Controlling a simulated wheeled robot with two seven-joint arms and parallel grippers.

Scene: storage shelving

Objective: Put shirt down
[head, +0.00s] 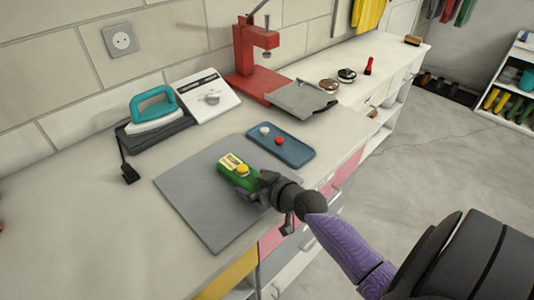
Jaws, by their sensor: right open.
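No thing in the head view can be clearly recognised as a shirt. A small green object (236,173) with a yellow label and a yellow round part lies on the grey mat (195,190) on the counter. My right gripper (256,184) is open at the near right end of the green object, low over the mat. The fingers partly hide that end, and I cannot tell whether they touch it. My left gripper is not in view.
A blue tray (290,153) with a white and a red piece lies beyond the mat. A teal iron (153,107), a white device (208,95) and a red press (252,60) stand along the wall. Yellow cloth (369,14) hangs behind. The counter's left front is clear.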

